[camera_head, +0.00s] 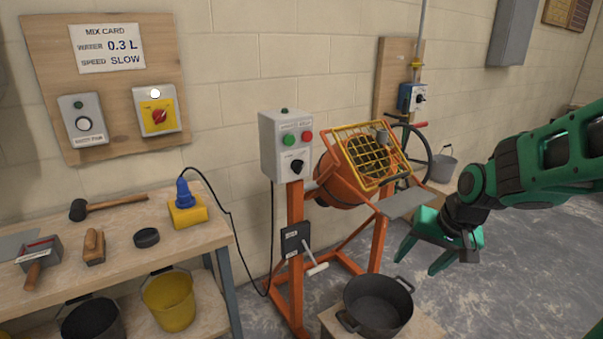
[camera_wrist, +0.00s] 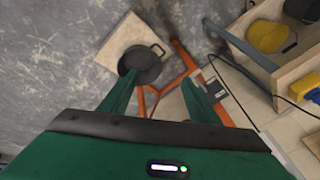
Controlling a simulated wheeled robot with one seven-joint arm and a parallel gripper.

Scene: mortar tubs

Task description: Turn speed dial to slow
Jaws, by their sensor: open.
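The speed dial (camera_head: 297,166) is a black knob low on the grey control box (camera_head: 273,150), which also carries a green and a red button. The box is mounted on the orange mixer (camera_head: 343,185). The dial's setting is too small to read. The mix card (camera_head: 110,47) on the wall board reads water 0.3 L, speed slow. My gripper (camera_head: 421,267) is open and empty, to the right of the mixer and well apart from the dial. In the wrist view my gripper (camera_wrist: 158,98) points down toward the floor; the dial does not show there.
A black tub (camera_head: 378,305) stands on a low wooden platform in front of the mixer. A lever with a pale handle (camera_head: 317,269) juts out below the box. A workbench (camera_head: 130,245) with tools is at the left. A handwheel (camera_head: 408,152) is behind the mixer.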

